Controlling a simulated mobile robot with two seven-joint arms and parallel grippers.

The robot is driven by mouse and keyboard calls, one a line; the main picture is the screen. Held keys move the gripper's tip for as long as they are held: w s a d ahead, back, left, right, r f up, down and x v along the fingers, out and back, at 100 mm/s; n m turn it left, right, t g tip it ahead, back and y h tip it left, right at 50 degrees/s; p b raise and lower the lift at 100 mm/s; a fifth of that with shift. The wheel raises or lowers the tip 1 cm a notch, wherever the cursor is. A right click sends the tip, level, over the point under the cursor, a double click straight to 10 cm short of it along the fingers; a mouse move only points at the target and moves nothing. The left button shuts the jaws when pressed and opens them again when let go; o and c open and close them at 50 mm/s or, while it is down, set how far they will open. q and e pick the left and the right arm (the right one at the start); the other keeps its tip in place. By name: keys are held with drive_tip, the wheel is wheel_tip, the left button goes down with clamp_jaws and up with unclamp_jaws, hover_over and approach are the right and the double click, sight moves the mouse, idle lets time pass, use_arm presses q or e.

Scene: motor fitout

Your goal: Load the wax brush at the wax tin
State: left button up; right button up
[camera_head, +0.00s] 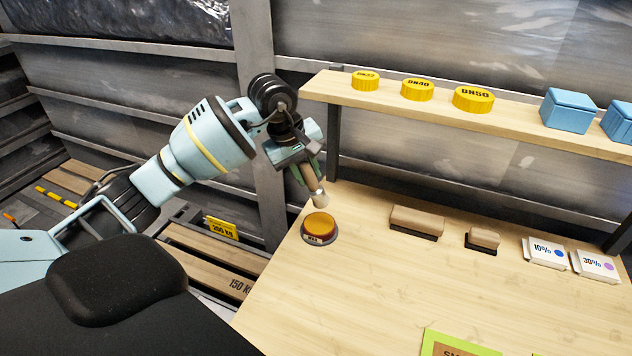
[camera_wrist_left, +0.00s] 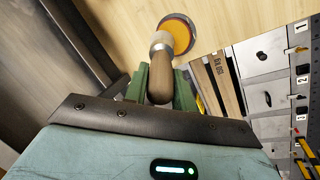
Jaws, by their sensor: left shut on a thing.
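The wax tin (camera_head: 319,229) is a low round dark tin with an orange top, standing near the left edge of the wooden bench. The wax brush has a brown wooden handle and a pale tip (camera_head: 320,198). My left gripper (camera_head: 308,172) is shut on the brush handle and holds it tilted, tip downward, just above the tin. In the left wrist view the brush (camera_wrist_left: 161,70) sits between the green fingers (camera_wrist_left: 160,88), and its tip overlaps the near edge of the tin (camera_wrist_left: 178,38); I cannot tell whether they touch. My right gripper is out of view.
On the bench (camera_head: 300,300) lie a long brown block (camera_head: 417,220), a small brown block (camera_head: 484,237), and cards marked 10% (camera_head: 546,252) and 30% (camera_head: 595,265). A raised shelf (camera_head: 425,104) at the back holds yellow caps (camera_head: 417,90) and blue boxes (camera_head: 568,110). The bench middle is clear.

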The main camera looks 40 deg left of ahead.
sight(321, 199)
use_arm(q)
drive_tip(key=shift+w+a+r, duration=0.1)
drive_tip(key=shift+w+a, duration=0.15)
drive_tip(key=shift+a, duration=0.2)
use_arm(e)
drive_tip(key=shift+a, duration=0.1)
